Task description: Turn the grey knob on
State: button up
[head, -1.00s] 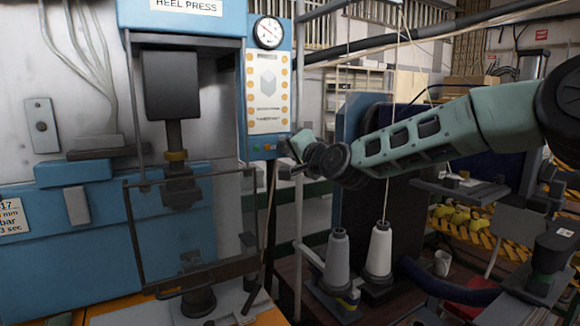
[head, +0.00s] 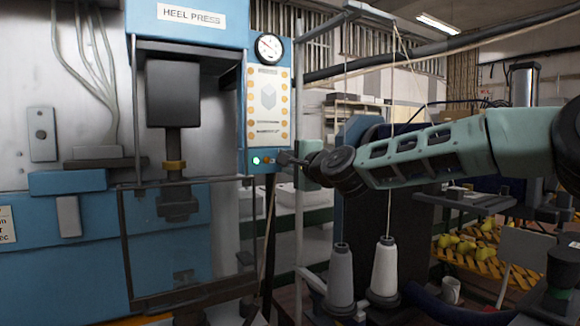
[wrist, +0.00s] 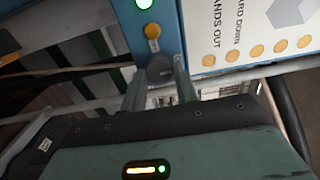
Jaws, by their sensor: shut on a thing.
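The grey knob (wrist: 159,68) sits at the lower end of the blue control panel (head: 253,125) of the heel press. In the wrist view it lies between the two fingertips. My gripper (wrist: 158,78) is shut on the knob, one finger on each side. In the head view my gripper (head: 284,159) reaches in from the right to the panel's lower right corner, and the fingers largely hide the knob. A green lamp (head: 256,160) on the panel glows brightly; it also shows in the wrist view (wrist: 144,3).
A yellow-orange button (wrist: 152,32) is between the lamp and the knob. A pale upright post (head: 300,200) stands just right of the panel. Thread cones (head: 384,270) stand below my arm. A gauge (head: 269,47) tops the panel.

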dwell(0.3)
jog(key=o, duration=1)
jog(key=shift+d, duration=0.1)
jog(key=shift+b+v, duration=2.55)
jog(key=shift+v, duration=6.05)
